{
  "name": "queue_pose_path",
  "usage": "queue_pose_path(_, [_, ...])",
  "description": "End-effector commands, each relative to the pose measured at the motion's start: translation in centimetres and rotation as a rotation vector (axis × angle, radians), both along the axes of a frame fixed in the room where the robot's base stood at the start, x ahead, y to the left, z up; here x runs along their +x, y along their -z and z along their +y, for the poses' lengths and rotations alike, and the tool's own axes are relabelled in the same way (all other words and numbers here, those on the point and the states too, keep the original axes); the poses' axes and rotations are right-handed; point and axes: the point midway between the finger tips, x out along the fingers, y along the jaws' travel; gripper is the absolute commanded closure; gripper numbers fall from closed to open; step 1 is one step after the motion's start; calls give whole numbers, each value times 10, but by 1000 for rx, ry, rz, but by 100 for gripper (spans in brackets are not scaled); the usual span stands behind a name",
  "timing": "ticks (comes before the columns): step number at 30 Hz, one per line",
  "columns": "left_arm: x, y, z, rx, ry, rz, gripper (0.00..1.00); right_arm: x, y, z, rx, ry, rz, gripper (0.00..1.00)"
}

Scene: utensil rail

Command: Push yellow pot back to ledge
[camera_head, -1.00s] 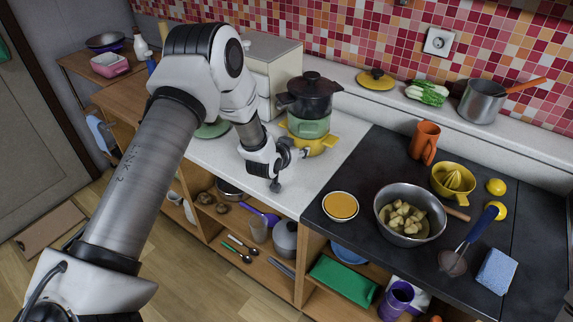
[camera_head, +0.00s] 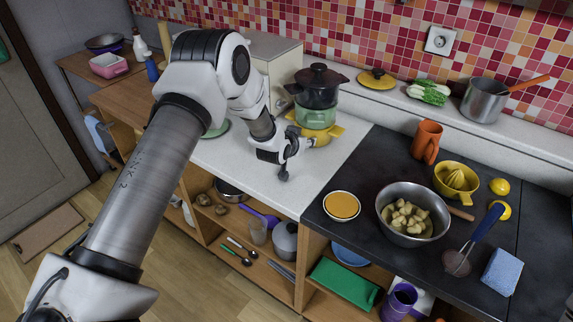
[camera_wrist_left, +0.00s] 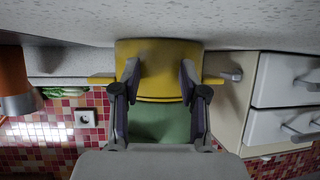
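The yellow pot (camera_head: 323,138) stands on the white counter at the bottom of a stack, partly hidden by my gripper. A green pot (camera_head: 315,117) sits on it, and a dark lidded pot (camera_head: 317,92) is on top. My left gripper (camera_head: 297,158) is low over the counter at the stack's front. In the upside-down left wrist view, my left gripper (camera_wrist_left: 160,72) has its fingers apart, with the yellow pot (camera_wrist_left: 160,52) spanning beyond both. I cannot tell whether the fingers touch it. The ledge (camera_head: 352,88) runs along the tiled wall behind the stack. My right gripper is out of view.
A cream cabinet (camera_head: 277,65) stands left of and behind the stack. A yellow lid (camera_head: 376,79), green vegetables (camera_head: 429,92) and a steel saucepan (camera_head: 482,102) are on the ledge. The dark worktop at right holds an orange mug (camera_head: 426,141) and bowls. White counter is clear right of my gripper.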

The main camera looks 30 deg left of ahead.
Motion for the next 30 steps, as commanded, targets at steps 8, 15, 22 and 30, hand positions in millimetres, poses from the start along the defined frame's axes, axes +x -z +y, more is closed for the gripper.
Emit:
queue_pose_path(8, [14, 1, 1, 1, 0, -2, 58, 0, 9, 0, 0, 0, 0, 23])
queue_pose_path(15, [25, 1, 2, 1, 0, -3, 58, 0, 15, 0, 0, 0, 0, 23])
queue_pose_path(22, [36, 1, 2, 1, 1, -3, 58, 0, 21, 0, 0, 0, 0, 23])
queue_pose_path(30, [49, 1, 3, 1, 2, -2, 58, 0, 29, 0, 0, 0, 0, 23])
